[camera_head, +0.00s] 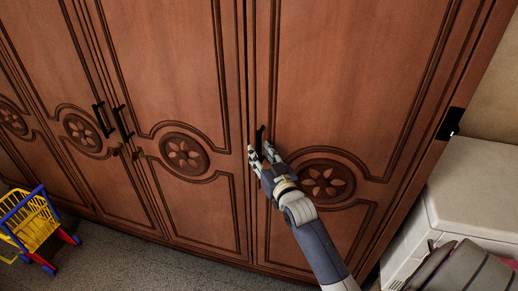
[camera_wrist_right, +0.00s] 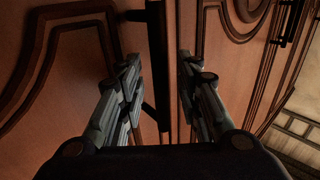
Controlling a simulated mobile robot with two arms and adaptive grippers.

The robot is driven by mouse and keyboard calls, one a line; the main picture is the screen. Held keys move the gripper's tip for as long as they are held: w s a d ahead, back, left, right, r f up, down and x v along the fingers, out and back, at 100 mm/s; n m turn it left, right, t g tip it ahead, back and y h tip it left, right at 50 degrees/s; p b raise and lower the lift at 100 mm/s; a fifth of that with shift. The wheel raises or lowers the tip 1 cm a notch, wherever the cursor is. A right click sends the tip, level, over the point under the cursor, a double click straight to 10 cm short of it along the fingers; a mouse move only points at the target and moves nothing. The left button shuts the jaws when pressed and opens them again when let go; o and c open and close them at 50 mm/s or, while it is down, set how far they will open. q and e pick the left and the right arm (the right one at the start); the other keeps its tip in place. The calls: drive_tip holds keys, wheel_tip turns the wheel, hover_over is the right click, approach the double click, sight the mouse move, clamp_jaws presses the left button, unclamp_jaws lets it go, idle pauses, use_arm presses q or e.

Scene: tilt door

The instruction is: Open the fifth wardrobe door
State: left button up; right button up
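The wooden wardrobe's rightmost door in view (camera_head: 350,80) is brown with a carved flower medallion, and it looks shut. Its black bar handle (camera_head: 260,133) is near its left edge, partly hidden by my right gripper (camera_head: 259,151). In the right wrist view the handle (camera_wrist_right: 156,60) runs upright between the two fingers of my right gripper (camera_wrist_right: 158,68). The fingers are apart, with a gap visible on both sides of the handle. My left gripper is not in view.
Other shut doors (camera_head: 185,70) with black handles (camera_head: 122,122) stand to the left. A yellow, blue and red toy cart (camera_head: 32,225) is on the grey floor at lower left. A white box-like unit (camera_head: 475,190) stands right of the wardrobe.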

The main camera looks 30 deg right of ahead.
drive_tip(key=shift+w+d, duration=0.15)
drive_tip(key=shift+w, duration=0.65)
drive_tip(key=shift+c, duration=0.2)
clamp_jaws()
drive_tip(key=shift+f, duration=0.1)
